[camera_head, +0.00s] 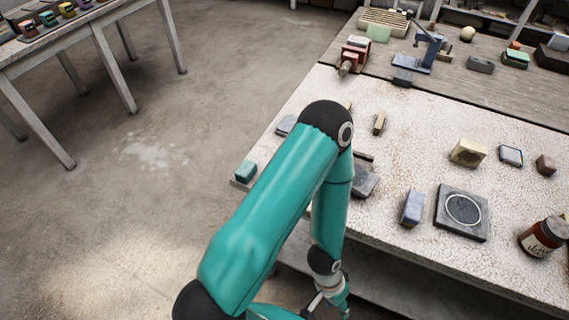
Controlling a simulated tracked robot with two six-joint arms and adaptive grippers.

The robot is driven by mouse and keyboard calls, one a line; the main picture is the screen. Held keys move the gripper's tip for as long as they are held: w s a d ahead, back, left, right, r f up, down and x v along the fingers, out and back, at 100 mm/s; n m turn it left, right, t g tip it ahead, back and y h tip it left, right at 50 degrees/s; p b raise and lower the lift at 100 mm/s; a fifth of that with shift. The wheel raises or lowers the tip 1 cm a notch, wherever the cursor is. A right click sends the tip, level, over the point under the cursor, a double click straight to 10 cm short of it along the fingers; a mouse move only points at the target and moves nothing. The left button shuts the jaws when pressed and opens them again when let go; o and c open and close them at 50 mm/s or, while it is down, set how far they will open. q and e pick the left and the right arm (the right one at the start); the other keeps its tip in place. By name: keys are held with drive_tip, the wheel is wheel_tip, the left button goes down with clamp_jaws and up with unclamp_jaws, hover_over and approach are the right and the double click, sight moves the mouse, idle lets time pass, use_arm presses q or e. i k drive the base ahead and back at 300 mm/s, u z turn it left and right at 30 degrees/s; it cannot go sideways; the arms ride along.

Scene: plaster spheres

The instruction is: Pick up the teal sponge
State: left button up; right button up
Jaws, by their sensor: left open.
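A small teal block (246,171), which looks like the teal sponge, lies at the left corner of the near light-speckled table (400,140). It is to the left of my teal arm, and nothing touches it. My left gripper (332,301) is at the bottom of the view, low in front of the table's front edge. It is apart from the sponge, with no object seen in it; its fingers show only in part. My right gripper is not in view.
My arm hides part of the table's left side. On the table lie a blue block (411,207), a dark plate with a ring (462,211), a yellowish block (468,152) and a brown jar (543,236). A vise (353,55) stands behind. Floor is open at left.

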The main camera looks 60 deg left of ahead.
sight(245, 172)
drive_tip(key=z, duration=0.2)
drive_tip(key=k, duration=1.55)
drive_tip(key=u, duration=0.7)
drive_tip(key=i, duration=0.85)
drive_tip(key=u, duration=0.05)
